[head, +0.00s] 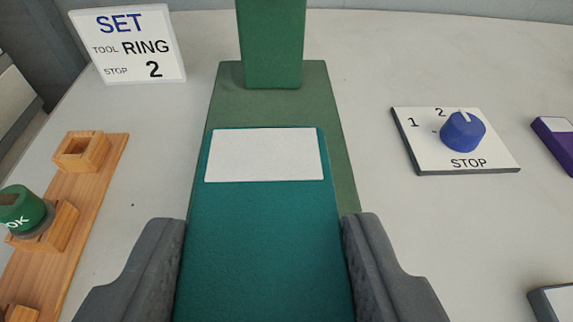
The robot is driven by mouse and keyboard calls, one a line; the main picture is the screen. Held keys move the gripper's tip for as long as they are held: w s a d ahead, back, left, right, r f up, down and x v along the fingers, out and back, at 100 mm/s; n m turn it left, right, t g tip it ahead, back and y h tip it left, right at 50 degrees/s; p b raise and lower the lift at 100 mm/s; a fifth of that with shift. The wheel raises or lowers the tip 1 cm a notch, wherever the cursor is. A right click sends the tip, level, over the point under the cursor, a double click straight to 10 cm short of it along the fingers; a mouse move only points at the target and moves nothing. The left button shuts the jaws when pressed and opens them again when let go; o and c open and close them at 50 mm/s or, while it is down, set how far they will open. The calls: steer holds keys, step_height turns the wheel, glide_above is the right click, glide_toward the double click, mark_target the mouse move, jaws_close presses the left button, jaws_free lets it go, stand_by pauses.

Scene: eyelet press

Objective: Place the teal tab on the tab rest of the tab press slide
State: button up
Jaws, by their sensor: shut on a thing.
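The teal tab (264,255) is a flat teal plate with a white rectangle near its far end. My gripper (264,222) is shut on it, with one grey finger against each side edge. The tab press (274,45) stands ahead as a green upright on a green base (335,150). The tab's far end overlaps the base in the picture, short of the upright. The tab covers the middle of the base. I cannot make out the slide or its tab rest, and I cannot tell whether the tab touches anything below it.
A sign (128,45) at the back left reads SET, TOOL RING, STOP 2. A wooden rack (100,180) on the left holds a green piece (22,208). A STOP plate (485,150) with a blue knob (463,132) is on the right. A purple block (556,145) is at the right edge.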

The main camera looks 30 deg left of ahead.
mark_target(276, 272)
steer(key=shift+w+a+f, duration=0.1)
steer(key=shift+w+a, duration=0.15)
steer(key=shift+w, duration=0.25)
steer(key=shift+w+a, duration=0.25)
steer(key=shift+w, duration=0.25)
step_height(276, 272, down, 4)
steer(key=shift+r+b, duration=0.2)
steer(key=shift+b, duration=0.4)
steer(key=shift+r, duration=0.1)
steer(key=o, duration=1)
steer(key=shift+c, duration=0.2)
steer(key=p+v, duration=0.1)
steer(key=v, duration=1.1)
steer(key=shift+p, duration=0.3)
